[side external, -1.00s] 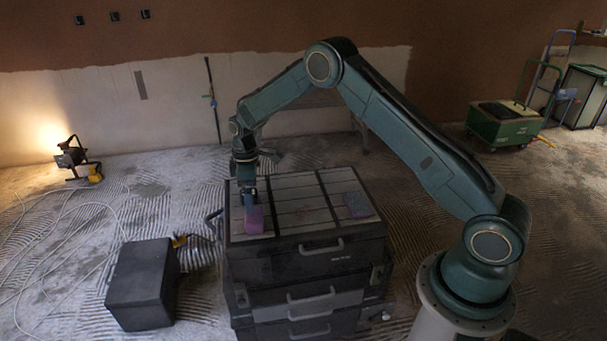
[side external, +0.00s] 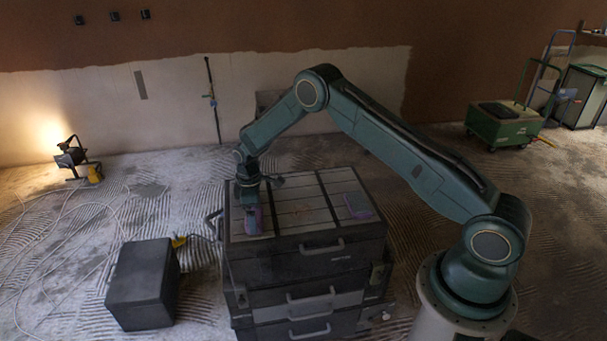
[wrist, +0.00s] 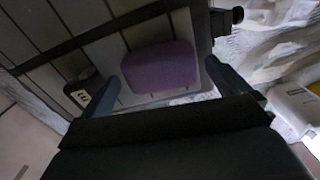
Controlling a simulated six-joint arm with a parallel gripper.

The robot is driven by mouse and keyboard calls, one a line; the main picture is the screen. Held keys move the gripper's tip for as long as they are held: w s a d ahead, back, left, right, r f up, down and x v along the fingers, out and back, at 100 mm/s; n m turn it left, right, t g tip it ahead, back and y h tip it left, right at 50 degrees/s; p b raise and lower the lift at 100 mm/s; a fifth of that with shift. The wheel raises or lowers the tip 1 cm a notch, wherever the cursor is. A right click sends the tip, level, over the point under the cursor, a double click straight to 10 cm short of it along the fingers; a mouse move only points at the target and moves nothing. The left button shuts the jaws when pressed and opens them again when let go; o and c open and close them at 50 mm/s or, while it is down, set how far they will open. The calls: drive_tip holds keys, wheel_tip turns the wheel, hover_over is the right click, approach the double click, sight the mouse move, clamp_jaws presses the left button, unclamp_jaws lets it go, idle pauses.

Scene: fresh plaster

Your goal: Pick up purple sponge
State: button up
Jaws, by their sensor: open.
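The purple sponge (side external: 257,222) lies on the slatted top of the dark drawer chest (side external: 307,241), toward its front left. It also shows in the wrist view (wrist: 160,66), lying between my fingers. My gripper (side external: 249,219) points down at this sponge, low over the chest top, and partly hides it in the side view. In the wrist view the gripper (wrist: 161,76) is open, with one finger on each side of the sponge. I cannot tell whether the fingers touch it.
A black box (side external: 143,284) stands on the floor left of the chest. A lit work lamp (side external: 72,155) stands at the far left.

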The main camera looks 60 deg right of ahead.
drive_tip(key=shift+f, duration=1.25)
drive_tip(key=c, duration=0.9)
